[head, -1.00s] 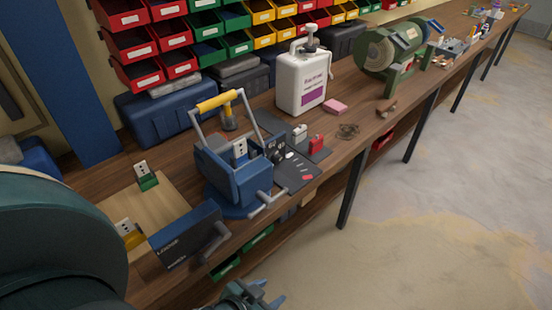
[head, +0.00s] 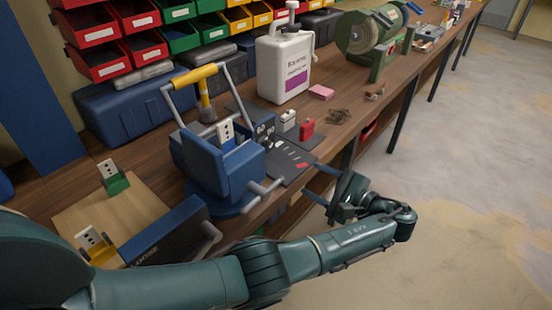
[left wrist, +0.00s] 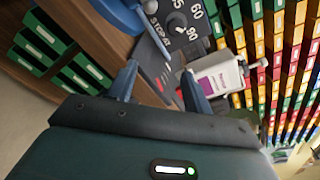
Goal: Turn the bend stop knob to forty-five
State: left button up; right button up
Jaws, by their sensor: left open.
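A dark panel (left wrist: 180,25) with white numbers, among them 60 and 90, and the words "STOP AT" shows at the top of the left wrist view. A round dark knob (left wrist: 178,21) with a light mark sits on it; its exact setting is hard to read. The panel belongs beside the blue bending machine (head: 222,170) with its yellow-gripped handle on the bench in the head view. My left gripper (head: 340,197) is open and empty, in front of the bench edge, apart from the machine. Its two fingers (left wrist: 160,82) point toward the panel. My right gripper is out of view.
A white jug (head: 285,68) and a green grinder (head: 372,42) stand behind. A blue "LOOSE" box (head: 165,232) is at front left. Open floor lies to the right.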

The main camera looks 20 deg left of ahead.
aim_at(269, 148)
pick_arm(q)
jog(key=shift+y, duration=0.8)
jog(key=x, duration=0.4)
jog(key=r+p+x, duration=0.1)
jog(key=x, duration=0.3)
jog(key=r+p+x, duration=0.1)
jog(key=x, duration=0.3)
jog(key=shift+a, duration=0.3)
jog(key=shift+c, duration=0.4)
jog(key=shift+n, duration=0.3)
jog(key=c, duration=0.9)
